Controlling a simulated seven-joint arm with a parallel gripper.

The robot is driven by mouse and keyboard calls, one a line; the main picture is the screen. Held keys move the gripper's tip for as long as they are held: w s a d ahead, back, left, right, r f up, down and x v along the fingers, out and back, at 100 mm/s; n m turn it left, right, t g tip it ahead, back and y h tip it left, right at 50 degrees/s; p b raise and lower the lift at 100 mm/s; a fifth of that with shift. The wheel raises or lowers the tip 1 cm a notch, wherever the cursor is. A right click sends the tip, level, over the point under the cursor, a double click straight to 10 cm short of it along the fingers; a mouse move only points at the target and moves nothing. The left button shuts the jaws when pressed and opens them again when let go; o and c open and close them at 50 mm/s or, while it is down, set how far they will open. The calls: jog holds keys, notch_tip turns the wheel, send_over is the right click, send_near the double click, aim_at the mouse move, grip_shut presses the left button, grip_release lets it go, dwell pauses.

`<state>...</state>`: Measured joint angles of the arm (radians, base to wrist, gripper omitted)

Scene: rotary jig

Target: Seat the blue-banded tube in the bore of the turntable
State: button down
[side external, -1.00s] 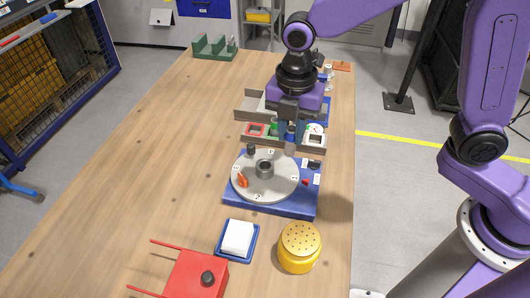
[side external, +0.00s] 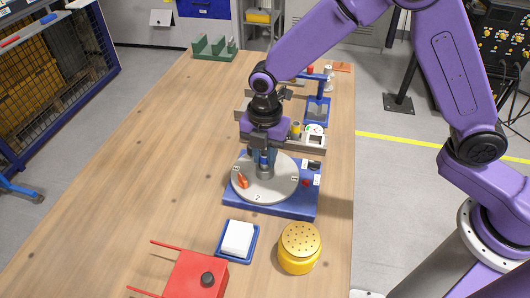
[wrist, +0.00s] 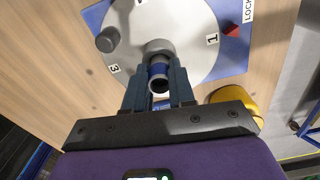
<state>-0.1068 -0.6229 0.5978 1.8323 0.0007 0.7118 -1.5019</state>
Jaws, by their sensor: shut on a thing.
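My gripper (side external: 264,159) is shut on the blue-banded tube (wrist: 158,71), which also shows as a small blue patch between the fingers in the side view. The grey round turntable (side external: 281,190) lies on a blue base plate. Its raised central collar (wrist: 156,46) is just beyond the tube in the wrist view. The tube stands about upright over the collar in the side view. The bore mouth is hidden by the tube and fingers, so I cannot tell whether the tube's lower end is above it or inside it.
A red pointer (side external: 306,183) is on the base. A yellow perforated pot (side external: 299,247), white-topped blue tray (side external: 238,238) and red box (side external: 197,276) stand in front. Left tabletop is clear.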

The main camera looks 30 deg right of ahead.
aim_at(265, 153)
jog(key=c, duration=0.9)
grip_release()
jog(key=shift+f, duration=0.1)
jog(key=shift+c, duration=0.2)
notch_tip(265, 153, up, 12)
jog(key=shift+r, duration=0.2)
jog(key=s+d+f+m, duration=0.1)
jog(key=s+d+m, duration=1.2)
jog(key=s+d, duration=0.8)
jog(key=s, duration=0.4)
jog(key=shift+s+d, duration=0.2)
jog(key=shift+d, duration=0.1)
